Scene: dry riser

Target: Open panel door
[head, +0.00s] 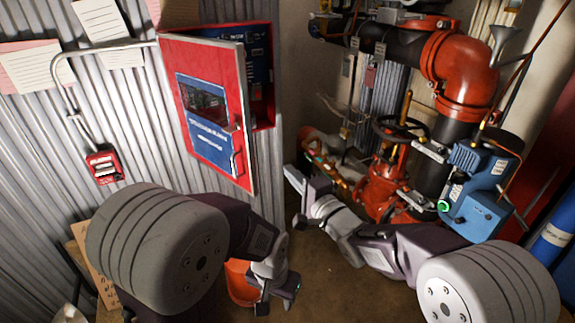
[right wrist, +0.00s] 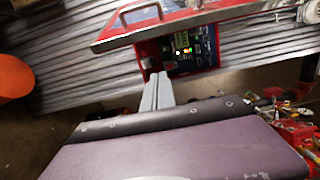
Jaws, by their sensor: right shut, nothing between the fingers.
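The red panel door (head: 208,115) with a blue label stands partly open from its red box (head: 262,118) on the corrugated wall. A metal handle (head: 235,150) is on its right side. In the right wrist view the door's edge (right wrist: 200,24), handle (right wrist: 140,12) and the box's dark interior (right wrist: 190,52) with small lights show. My right gripper (head: 291,176) is shut and empty, below and right of the door; its fingers (right wrist: 158,90) point toward the box opening. No contact with the door is visible. My left gripper (head: 278,292) hangs low, away from the door; its finger gap is unclear.
Red pipes and valves (head: 465,75) and a blue device (head: 480,190) stand at right. A bent metal pipe with a red tag box (head: 104,167) is left of the door. An orange bucket (head: 240,282) is on the floor by my left gripper.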

